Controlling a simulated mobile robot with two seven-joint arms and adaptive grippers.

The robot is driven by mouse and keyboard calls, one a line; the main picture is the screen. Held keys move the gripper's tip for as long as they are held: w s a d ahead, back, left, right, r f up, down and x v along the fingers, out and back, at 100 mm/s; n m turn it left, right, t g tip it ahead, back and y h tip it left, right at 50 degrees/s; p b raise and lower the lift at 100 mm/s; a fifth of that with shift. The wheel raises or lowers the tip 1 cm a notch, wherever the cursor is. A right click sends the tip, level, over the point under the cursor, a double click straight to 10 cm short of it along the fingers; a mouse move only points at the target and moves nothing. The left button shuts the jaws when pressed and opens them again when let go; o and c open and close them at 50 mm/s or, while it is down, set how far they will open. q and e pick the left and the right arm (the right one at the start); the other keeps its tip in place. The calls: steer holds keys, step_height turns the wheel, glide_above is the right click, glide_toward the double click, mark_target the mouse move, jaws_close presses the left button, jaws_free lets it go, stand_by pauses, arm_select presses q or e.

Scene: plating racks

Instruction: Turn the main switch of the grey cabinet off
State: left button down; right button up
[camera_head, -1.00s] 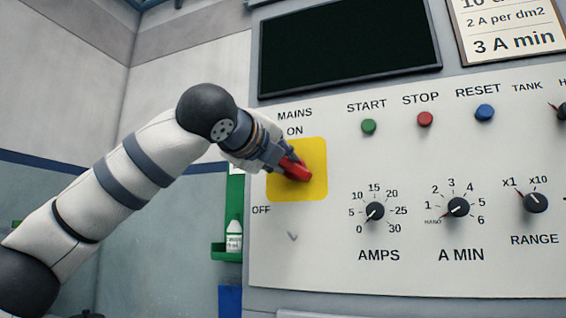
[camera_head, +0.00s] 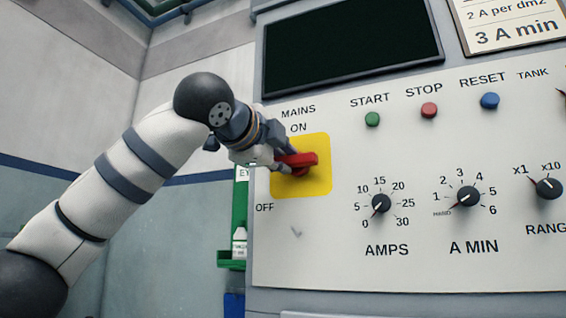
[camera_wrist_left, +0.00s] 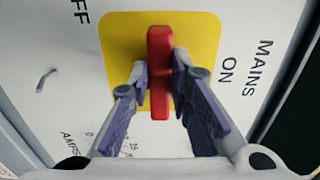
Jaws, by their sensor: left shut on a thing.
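The main switch has a red handle (camera_head: 304,160) on a yellow plate (camera_head: 318,183) at the left of the grey cabinet's panel (camera_head: 340,265). ON is printed above the plate, OFF at its lower left. The handle lies about level across the plate. My left gripper (camera_head: 283,158) comes from the left and is shut on the handle. In the left wrist view the red handle (camera_wrist_left: 160,98) stands upright between the two fingertips, with the yellow plate (camera_wrist_left: 205,30) behind it. My right gripper is not in view.
Green START (camera_head: 372,119), red STOP (camera_head: 429,110) and blue RESET (camera_head: 490,101) buttons sit right of the switch. Below them are the AMPS (camera_head: 381,203) and A MIN (camera_head: 467,196) knobs. A dark screen (camera_head: 350,42) is above. A green shelf with a white bottle (camera_head: 239,243) is at the lower left.

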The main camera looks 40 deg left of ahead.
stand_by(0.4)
arm_select(q)
steer(key=c, duration=1.5)
jaws_free()
steer(key=v, duration=1.2)
steer(key=shift+s, duration=0.1)
